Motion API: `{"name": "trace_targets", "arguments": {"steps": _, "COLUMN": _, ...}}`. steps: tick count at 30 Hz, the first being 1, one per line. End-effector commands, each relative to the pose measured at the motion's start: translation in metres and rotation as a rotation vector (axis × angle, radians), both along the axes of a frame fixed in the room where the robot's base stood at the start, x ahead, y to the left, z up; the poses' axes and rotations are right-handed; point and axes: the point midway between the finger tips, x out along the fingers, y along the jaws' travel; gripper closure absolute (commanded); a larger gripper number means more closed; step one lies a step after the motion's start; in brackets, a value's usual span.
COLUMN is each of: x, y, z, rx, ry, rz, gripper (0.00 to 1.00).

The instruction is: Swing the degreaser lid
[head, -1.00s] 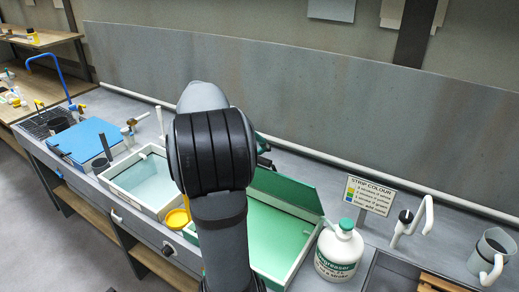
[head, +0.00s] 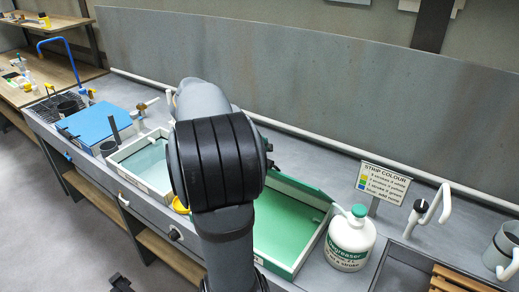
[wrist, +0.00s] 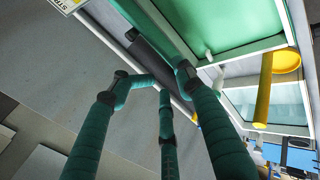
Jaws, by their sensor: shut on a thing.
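The degreaser tank is a white-rimmed tray (head: 298,262) with a green inside, right of my arm in the head view. Its green lid (head: 312,191) shows as a narrow strip along the far rim; its exact angle is hard to tell. My gripper (wrist: 165,82) has teal, jointed fingers and is shut on the lid's edge beside the tank in the wrist view. In the head view my arm hides most of the gripper and the lid's left part.
A white degreaser jug (head: 348,243) stands close to the tank's right end, before a strip colour sign (head: 384,183). A second tray (head: 146,166) with pale liquid lies left of my arm. A yellow thing (wrist: 264,85) is beside the tank. A blue lid (head: 97,124) is farther left.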

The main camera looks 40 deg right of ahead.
Motion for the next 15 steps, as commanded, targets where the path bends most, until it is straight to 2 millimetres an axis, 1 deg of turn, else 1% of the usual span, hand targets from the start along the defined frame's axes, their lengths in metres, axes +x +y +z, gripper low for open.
{"name": "trace_targets", "arguments": {"steps": 1, "x": 0.002, "y": 0.006, "z": -0.010, "rx": 0.002, "ry": -0.002, "rz": 0.009, "gripper": 0.87}}
{"name": "trace_targets", "arguments": {"steps": 6, "x": -0.004, "y": 0.019, "z": -0.022, "rx": 0.002, "ry": -0.003, "rz": 0.008, "gripper": 0.87}}
{"name": "trace_targets", "arguments": {"steps": 10, "x": -0.007, "y": 0.028, "z": -0.030, "rx": 0.001, "ry": -0.004, "rz": 0.007, "gripper": 0.87}}
{"name": "trace_targets", "arguments": {"steps": 15, "x": -0.009, "y": 0.035, "z": -0.033, "rx": 0.001, "ry": -0.004, "rz": 0.009, "gripper": 0.87}}
